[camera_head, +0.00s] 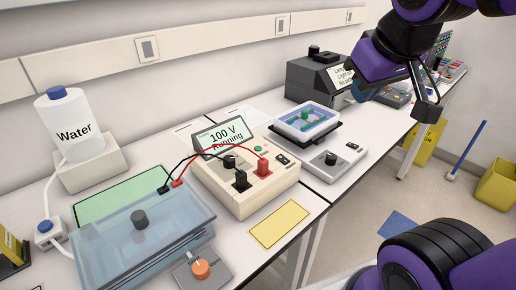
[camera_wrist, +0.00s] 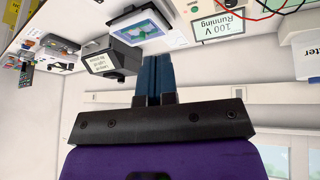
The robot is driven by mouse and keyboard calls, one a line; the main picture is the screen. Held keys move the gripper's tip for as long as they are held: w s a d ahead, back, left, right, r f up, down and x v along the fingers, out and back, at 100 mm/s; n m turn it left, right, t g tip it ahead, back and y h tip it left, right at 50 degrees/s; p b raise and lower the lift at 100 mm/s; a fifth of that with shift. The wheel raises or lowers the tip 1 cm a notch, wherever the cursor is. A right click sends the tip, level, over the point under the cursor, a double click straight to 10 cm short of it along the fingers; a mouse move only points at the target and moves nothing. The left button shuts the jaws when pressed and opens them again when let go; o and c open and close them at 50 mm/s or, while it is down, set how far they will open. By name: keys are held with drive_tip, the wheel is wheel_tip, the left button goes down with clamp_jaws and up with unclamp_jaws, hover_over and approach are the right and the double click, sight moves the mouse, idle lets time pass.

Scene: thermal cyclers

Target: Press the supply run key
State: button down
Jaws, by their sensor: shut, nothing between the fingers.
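The cream power supply (camera_head: 245,188) stands on the bench in the middle of the head view. Its tilted display (camera_head: 222,135) reads "100 V Running", and the display also shows in the wrist view (camera_wrist: 218,27), upside down. A small green key (camera_head: 257,149) sits on its top panel, with a black and a red plug in front of it. My gripper (camera_head: 359,92) is up at the right, well apart from the supply, near the dark box. In the wrist view its blue fingers (camera_wrist: 154,76) are together with nothing between them.
A clear gel tank (camera_head: 140,240) with red and black leads stands left of the supply. A dark imager box (camera_head: 312,78) and a tray (camera_head: 306,122) on a platform stand to the right. A water bottle (camera_head: 70,125) is at the back left. A yellow card (camera_head: 279,224) lies in front.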

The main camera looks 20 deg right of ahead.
drive_tip(key=w+d+f+n+t+h, duration=0.1)
drive_tip(key=w+f+n, duration=0.15)
drive_tip(key=w, duration=0.85)
drive_tip(key=n+y, duration=0.7)
drive_tip(key=n, duration=0.6)
hover_over(258, 149)
wheel_tip(258, 149, down, 17)
drive_tip(key=shift+t, duration=0.4)
drive_tip(key=shift+m, duration=0.25)
drive_tip(key=shift+f, duration=4.4)
drive_tip(key=shift+f, duration=0.1)
